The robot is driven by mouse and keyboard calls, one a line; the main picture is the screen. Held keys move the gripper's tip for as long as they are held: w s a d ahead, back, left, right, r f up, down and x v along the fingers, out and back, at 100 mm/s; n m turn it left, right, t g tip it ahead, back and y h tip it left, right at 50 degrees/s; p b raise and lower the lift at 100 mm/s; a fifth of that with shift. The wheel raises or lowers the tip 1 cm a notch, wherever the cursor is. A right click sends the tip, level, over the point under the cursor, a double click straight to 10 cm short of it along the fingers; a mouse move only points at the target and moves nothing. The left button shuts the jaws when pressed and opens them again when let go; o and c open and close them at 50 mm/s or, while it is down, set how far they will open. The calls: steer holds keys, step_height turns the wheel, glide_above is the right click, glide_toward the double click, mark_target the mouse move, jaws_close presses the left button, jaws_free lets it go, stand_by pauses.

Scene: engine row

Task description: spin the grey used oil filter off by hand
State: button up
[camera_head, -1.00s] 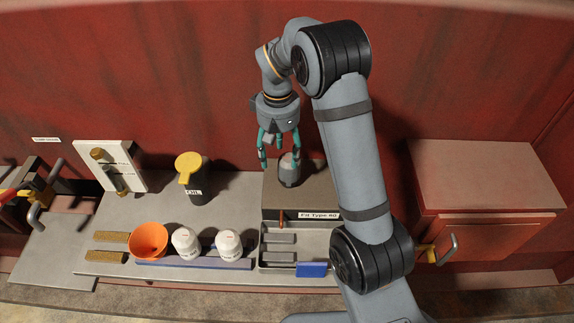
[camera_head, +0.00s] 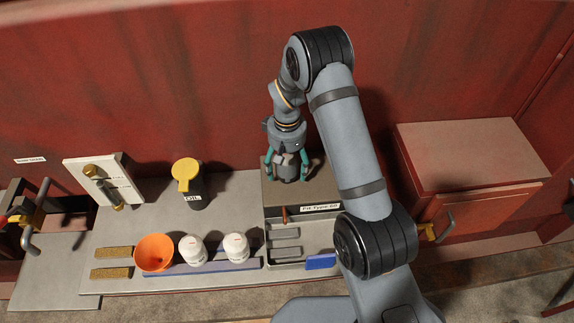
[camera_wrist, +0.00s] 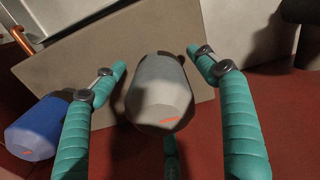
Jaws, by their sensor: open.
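The grey used oil filter (camera_head: 287,174) stands on the brown block with a "Fit Type 60" label in the head view. In the wrist view the grey filter (camera_wrist: 160,92) shows an orange mark on its near end. My gripper (camera_head: 286,179) has come down over it, with teal fingers on either side. The wrist view shows the gripper (camera_wrist: 157,62) open, with gaps between the filter and the left and right fingers. A third finger is mostly hidden behind the filter.
A blue canister (camera_wrist: 38,125) stands close beside one finger in the wrist view. The bench holds an oil jug (camera_head: 188,182), an orange funnel (camera_head: 154,253), two white filters (camera_head: 236,247) and a grey tray (camera_head: 290,265). A red cabinet (camera_head: 460,155) stands to the right.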

steer(key=c, duration=0.3)
steer(key=c, duration=1.2)
steer(key=n, duration=0.4)
steer(key=shift+s, duration=0.1)
steer(key=n, duration=0.5)
steer(key=shift+r+n+p, duration=0.1)
steer(key=shift+n+p, duration=0.2)
steer(key=shift+p, duration=0.1)
steer(key=n, duration=0.3)
steer(key=shift+n, duration=0.3)
steer(key=n, duration=0.4)
steer(key=shift+p, duration=0.4)
steer(key=o, duration=1.4)
